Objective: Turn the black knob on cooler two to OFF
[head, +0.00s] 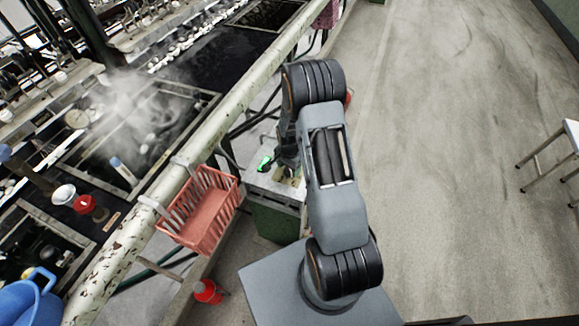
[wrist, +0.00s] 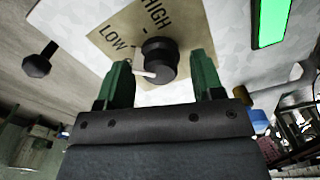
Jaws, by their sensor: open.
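The black knob (wrist: 160,50) sits on a tan dial plate (wrist: 112,38) marked LOW and HIGH in the wrist view. Its white pointer (wrist: 144,73) points left, below the LOW mark. No OFF mark is visible; part of the plate is hidden by my gripper. My gripper (wrist: 161,66) is open, with its green fingers on either side of the knob; I cannot tell whether they touch it. In the head view the cooler box (head: 272,219) stands below my arm, and the arm hides the knob. No cooler number is readable.
A lit green panel (wrist: 272,22) and a dark bolt-like part (wrist: 38,62) flank the dial. A red basket (head: 203,207) hangs on the thick peeling pipe (head: 128,236) left of the cooler. Steaming basins lie beyond. Open floor (head: 440,150) and a white stool (head: 555,150) are right.

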